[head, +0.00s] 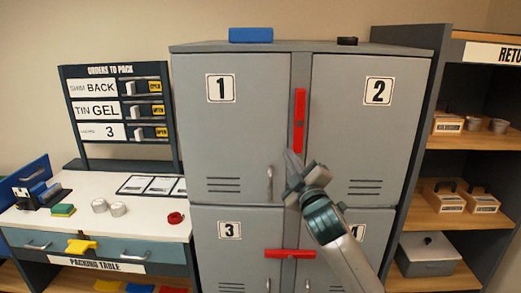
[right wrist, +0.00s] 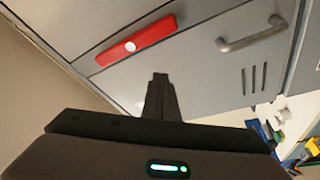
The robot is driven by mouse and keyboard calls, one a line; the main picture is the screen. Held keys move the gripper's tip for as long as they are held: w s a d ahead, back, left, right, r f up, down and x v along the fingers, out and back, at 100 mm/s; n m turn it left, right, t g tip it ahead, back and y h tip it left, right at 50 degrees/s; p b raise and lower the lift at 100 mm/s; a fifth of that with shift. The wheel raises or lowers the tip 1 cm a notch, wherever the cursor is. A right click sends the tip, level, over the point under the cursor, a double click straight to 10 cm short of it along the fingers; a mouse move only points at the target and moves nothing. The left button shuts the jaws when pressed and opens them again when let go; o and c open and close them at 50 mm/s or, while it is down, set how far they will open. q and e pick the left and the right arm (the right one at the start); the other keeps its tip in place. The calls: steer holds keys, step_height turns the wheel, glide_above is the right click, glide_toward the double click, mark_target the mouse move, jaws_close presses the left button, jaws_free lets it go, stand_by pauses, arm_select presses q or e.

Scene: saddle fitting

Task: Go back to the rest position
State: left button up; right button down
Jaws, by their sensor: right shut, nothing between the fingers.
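My right gripper (head: 292,158) is in front of the grey locker cabinet (head: 245,130), near the inner edge of door 2. Its fingers are shut and empty, and they also show in the right wrist view (right wrist: 160,78). A red bar (head: 299,120) stands upright over the seam between doors 1 and 2, just above the gripper. It shows in the right wrist view (right wrist: 137,42) apart from the fingers. A second red bar (head: 290,254) lies level across the seam between doors 3 and 4. All the doors look closed. My left gripper does not show.
A white packing table (head: 100,190) with tins, a red ring and cards stands at the left, below an orders board (head: 118,115). Wooden shelves (head: 465,135) with boxes stand at the right. A blue box (head: 251,35) sits on the cabinet. My right arm covers part of door 4.

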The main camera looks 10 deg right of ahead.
step_height(320, 180, down, 31)
steer(key=w+d+m+g, duration=0.1)
steer(key=m+g, duration=0.1)
steer(key=g, duration=0.3)
steer(key=s+f+m+g+b, duration=0.15)
steer(key=s+f, duration=0.45)
steer(key=f, duration=0.8)
steer(key=s+f+m+g, duration=0.1)
steer(key=s+f+g, duration=0.35)
steer(key=f, duration=1.05)
steer(key=s+f+m+g, duration=0.1)
steer(key=s+f+g, duration=0.1)
steer(key=s+f, duration=1.15)
steer(key=s+f+m+g, duration=0.1)
steer(key=s+f+g, duration=0.1)
steer(key=s+f, duration=1.1)
steer(key=s+f+m+g, duration=0.1)
steer(key=s+f+g, duration=0.1)
steer(key=s, duration=1.5)
steer(key=s+a+f+m+g, duration=0.1)
steer(key=s+f, duration=0.3)
steer(key=s, duration=1.3)
steer(key=shift+a+f+g+b, duration=0.25)
steer(key=shift+g+b, duration=0.15)
steer(key=shift+g, duration=0.2)
